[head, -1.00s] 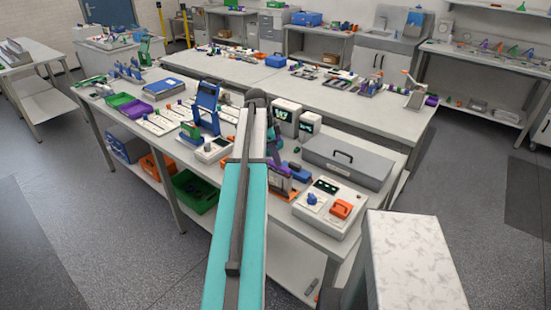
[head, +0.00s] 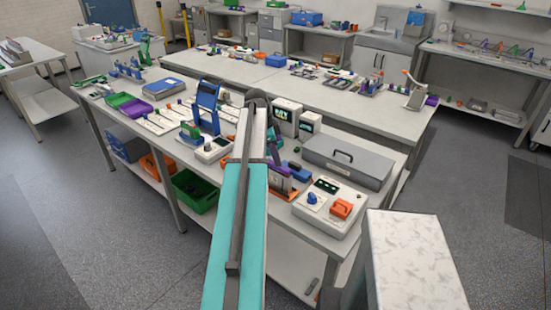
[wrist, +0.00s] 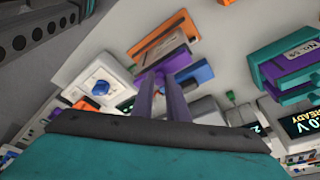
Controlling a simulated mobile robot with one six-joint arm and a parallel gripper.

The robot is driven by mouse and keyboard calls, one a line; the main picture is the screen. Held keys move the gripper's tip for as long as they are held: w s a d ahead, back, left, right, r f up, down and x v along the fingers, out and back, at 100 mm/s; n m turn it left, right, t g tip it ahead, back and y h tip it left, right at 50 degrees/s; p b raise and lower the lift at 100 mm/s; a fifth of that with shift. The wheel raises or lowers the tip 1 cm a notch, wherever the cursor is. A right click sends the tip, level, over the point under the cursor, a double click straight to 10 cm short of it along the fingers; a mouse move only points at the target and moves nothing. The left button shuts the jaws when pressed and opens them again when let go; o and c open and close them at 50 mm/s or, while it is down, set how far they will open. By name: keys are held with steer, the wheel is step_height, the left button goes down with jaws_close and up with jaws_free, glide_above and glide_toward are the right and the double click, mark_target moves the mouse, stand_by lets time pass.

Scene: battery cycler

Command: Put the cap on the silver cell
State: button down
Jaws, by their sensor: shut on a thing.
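In the wrist view my gripper (wrist: 163,88) reaches up the picture with two purple-grey fingers. They are close together at a purple piece (wrist: 166,61), which I take as the thing held. Whether it is the cap I cannot tell. Just beyond the fingertips is a grey, orange-edged unit (wrist: 160,38); touching or apart is unclear. In the head view my arm hides most of the gripper. A grey and orange holder (head: 279,182) stands just right of the arm on the bench. I cannot make out the silver cell for certain.
A white instrument (head: 327,208) with blue and orange parts sits at the bench's front right, before a grey case (head: 347,160). Two display units (head: 285,118) stand behind. A blue stand (head: 207,108) is left of the arm. A teal and purple block (wrist: 285,72) is at right in the wrist view.

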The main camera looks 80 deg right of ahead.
steer(key=shift+f, duration=0.35)
stand_by(0.6)
steer(key=c, duration=1.2)
jaws_free()
steer(key=shift+r, duration=0.1)
steer(key=shift+s+r+p, duration=0.1)
steer(key=shift+r+p, duration=1.45)
steer(key=shift+r, duration=1.85)
jaws_close()
